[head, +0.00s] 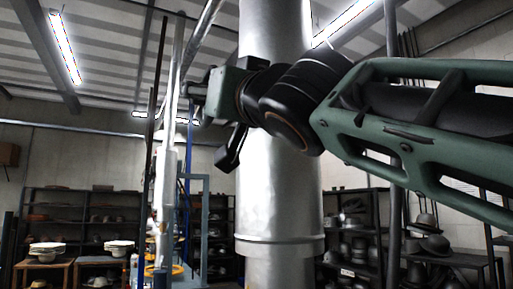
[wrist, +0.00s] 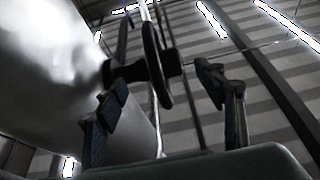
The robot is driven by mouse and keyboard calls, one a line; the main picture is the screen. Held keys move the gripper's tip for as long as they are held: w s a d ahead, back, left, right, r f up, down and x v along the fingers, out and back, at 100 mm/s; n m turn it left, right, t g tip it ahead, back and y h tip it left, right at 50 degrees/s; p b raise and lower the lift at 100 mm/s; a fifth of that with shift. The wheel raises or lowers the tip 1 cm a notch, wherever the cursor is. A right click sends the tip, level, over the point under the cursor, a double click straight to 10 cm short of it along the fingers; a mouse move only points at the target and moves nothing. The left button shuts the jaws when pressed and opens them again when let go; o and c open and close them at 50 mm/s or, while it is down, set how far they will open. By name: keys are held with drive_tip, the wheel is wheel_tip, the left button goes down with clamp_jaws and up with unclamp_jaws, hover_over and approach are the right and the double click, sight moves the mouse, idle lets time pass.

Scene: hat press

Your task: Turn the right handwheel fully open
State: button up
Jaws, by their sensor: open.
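A dark handwheel (wrist: 153,62) shows nearly edge-on in the wrist view. It sits on a short dark stem that comes out of a large silver cylinder (wrist: 50,70). My gripper (wrist: 160,82) is open, with one finger to the left and one to the right of the wheel's rim. I see no clear contact between the fingers and the wheel.
Thin upright pipes (head: 165,190) stand left of the column, with a yellow wheel (head: 155,271) low down. Shelves with hats (head: 90,212) line the back wall. Tables with hats (head: 45,262) stand at left. A dark vertical post (head: 393,170) stands right of the column.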

drive_tip(key=p+x, duration=0.1)
drive_tip(key=x, duration=0.5)
drive_tip(key=shift+w+f+p, duration=0.1)
drive_tip(key=shift+p, duration=0.25)
drive_tip(key=c, duration=1.2)
drive_tip(key=shift+r+h+p, duration=0.25)
drive_tip(key=shift+h+p, duration=0.05)
drive_tip(key=shift+p, duration=0.55)
